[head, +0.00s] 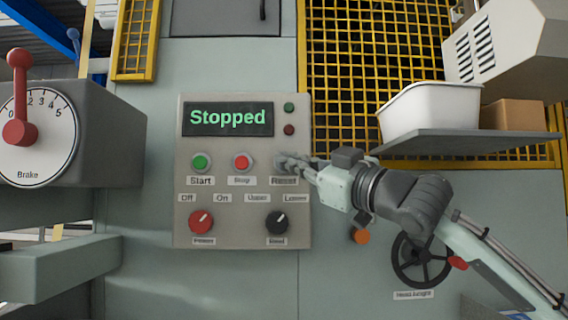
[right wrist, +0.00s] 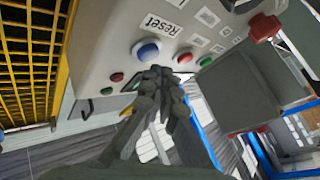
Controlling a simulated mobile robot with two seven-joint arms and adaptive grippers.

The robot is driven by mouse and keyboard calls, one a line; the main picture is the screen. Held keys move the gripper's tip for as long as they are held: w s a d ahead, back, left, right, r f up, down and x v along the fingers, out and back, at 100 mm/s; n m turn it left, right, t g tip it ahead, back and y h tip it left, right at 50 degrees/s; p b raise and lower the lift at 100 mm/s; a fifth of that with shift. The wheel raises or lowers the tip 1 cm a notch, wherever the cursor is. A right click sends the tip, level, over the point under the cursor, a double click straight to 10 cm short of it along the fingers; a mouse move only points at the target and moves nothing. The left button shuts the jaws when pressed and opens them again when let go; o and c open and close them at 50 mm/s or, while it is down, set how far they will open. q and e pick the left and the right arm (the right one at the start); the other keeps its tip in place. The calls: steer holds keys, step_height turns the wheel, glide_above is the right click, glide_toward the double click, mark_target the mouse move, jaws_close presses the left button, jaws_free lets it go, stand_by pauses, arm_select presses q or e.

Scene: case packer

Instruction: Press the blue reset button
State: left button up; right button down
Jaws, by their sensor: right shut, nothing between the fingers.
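The blue reset button (right wrist: 146,50) shows in the right wrist view, beside its "Reset" label (right wrist: 163,25). In the head view my right gripper (head: 286,161) covers the button's place, just above the "Reset" label (head: 284,181) on the control panel (head: 240,239). My right gripper is shut and empty. In the right wrist view its fingertips (right wrist: 158,74) are close to the blue button, which is largely uncovered. I cannot tell whether they touch it. The panel's display (head: 228,118) reads "Stopped". My left gripper is not in view.
The red stop button (head: 242,162) and green start button (head: 200,162) sit left of the gripper. A red knob (head: 201,222) and black knob (head: 277,222) are below. A shelf (head: 465,142) with a white bin (head: 428,108) juts out at right, above my right arm. A handwheel (head: 421,260) is below.

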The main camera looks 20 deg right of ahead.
steer(key=shift+s+a, duration=0.25)
steer(key=shift+s, duration=0.55)
steer(key=shift+s+a, duration=0.2)
steer(key=shift+s, duration=0.6)
steer(key=shift+s+a, duration=0.25)
steer(key=shift+s, duration=0.55)
